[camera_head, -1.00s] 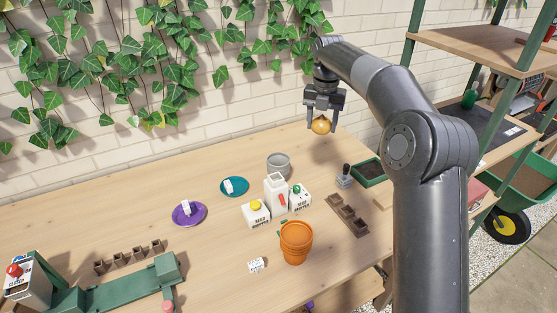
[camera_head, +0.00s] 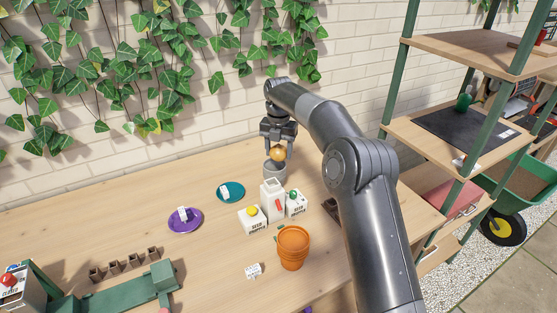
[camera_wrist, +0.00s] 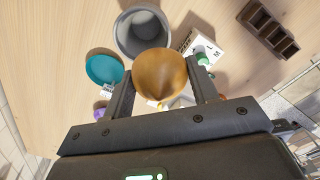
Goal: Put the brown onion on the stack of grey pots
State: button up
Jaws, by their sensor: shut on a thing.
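The brown onion (camera_head: 277,153) is held between the fingers of my gripper (camera_head: 276,150), which is shut on it. In the head view the onion is just above the stack of grey pots (camera_head: 273,174), whose upper part is partly hidden by the gripper and onion. In the wrist view the onion (camera_wrist: 160,75) fills the space between the two fingers (camera_wrist: 160,88). The round grey pot opening (camera_wrist: 143,32) shows beyond the onion, looking empty, and the onion overlaps its near edge. The onion appears apart from the pots.
A teal saucer (camera_head: 237,196) and a purple saucer (camera_head: 173,224) lie to the left. Orange pots (camera_head: 292,248) stand nearer.

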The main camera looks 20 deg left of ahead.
aim_at(279, 159)
jog(key=shift+f, duration=2)
jog(key=shift+f, duration=0.1)
jog(key=o, duration=1)
